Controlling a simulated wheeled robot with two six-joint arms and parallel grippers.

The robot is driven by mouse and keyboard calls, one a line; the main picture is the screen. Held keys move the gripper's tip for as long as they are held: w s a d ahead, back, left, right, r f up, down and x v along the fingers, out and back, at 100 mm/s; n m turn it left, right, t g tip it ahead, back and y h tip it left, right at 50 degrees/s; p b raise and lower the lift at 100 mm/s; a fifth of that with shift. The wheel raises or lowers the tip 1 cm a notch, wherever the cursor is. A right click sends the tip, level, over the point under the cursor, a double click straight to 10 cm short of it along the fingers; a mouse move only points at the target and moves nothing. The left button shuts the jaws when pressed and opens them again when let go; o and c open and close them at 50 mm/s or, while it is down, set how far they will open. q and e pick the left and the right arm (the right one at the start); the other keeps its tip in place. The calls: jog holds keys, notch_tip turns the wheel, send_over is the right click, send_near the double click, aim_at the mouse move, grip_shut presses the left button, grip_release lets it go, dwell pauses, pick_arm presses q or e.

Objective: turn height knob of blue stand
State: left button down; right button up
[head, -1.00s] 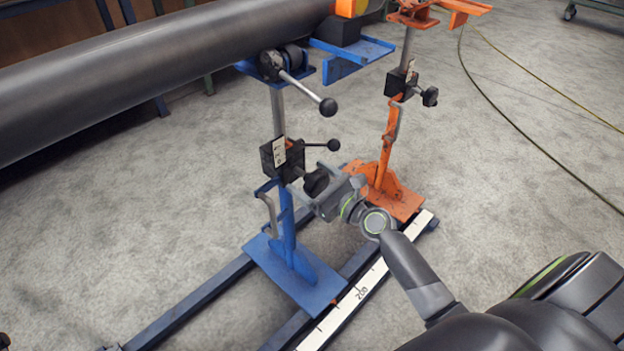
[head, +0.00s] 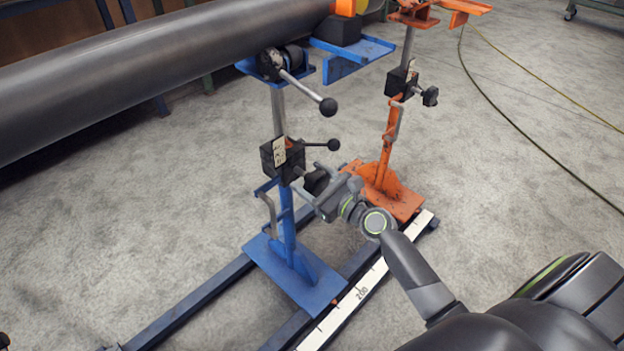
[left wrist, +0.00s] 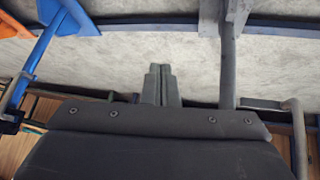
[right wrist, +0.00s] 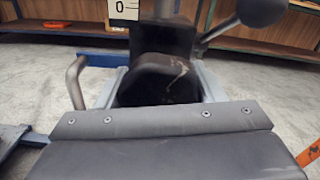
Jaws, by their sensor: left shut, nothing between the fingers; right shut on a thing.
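The blue stand (head: 287,222) stands upright on the floor rails under the dark pipe (head: 150,70). Its black clamp block (head: 281,158) carries a dark round height knob (head: 316,181) on the right side. My right gripper (head: 318,188) is shut on this knob. The knob also fills the middle of the right wrist view (right wrist: 155,80), between the pale fingers. My left gripper is out of the head view. In the left wrist view its fingers (left wrist: 160,72) are together and empty, over grey floor.
A ball-ended lever (head: 322,144) sticks out just above the knob, and a longer one (head: 308,92) higher up. An orange stand (head: 388,165) stands close behind my right gripper. A white scale strip (head: 350,300) runs along the rail. Floor to the right is open apart from cables.

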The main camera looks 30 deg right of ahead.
jog(key=n+b, duration=0.1)
jog(key=n, duration=0.5)
jog(key=shift+f, duration=0.1)
pick_arm(q)
jog(key=w+a+r+t+y+b, duration=0.1)
jog(key=w+a+r+t+y, duration=0.15)
jog(key=w+r+t, duration=0.85)
pick_arm(e)
jog(key=n, duration=0.4)
jog(key=shift+n, duration=0.4)
jog(key=n+b, duration=0.1)
jog(key=n, duration=0.2)
jog(key=shift+f, duration=0.1)
jog(key=n+b, duration=0.1)
jog(key=n, duration=0.2)
jog(key=shift+n, duration=0.5)
pick_arm(q)
jog(key=s+d+r+m+t+h, duration=0.1)
jog(key=s+r+m+t, duration=0.2)
jog(key=r+t, duration=0.4)
notch_tip(320, 180, up, 8)
jog(key=shift+s+d+r+t+h, duration=0.1)
jog(key=shift+s+d+t+h, duration=0.1)
jog(key=shift+t+h, duration=0.2)
pick_arm(e)
jog(key=o, duration=1)
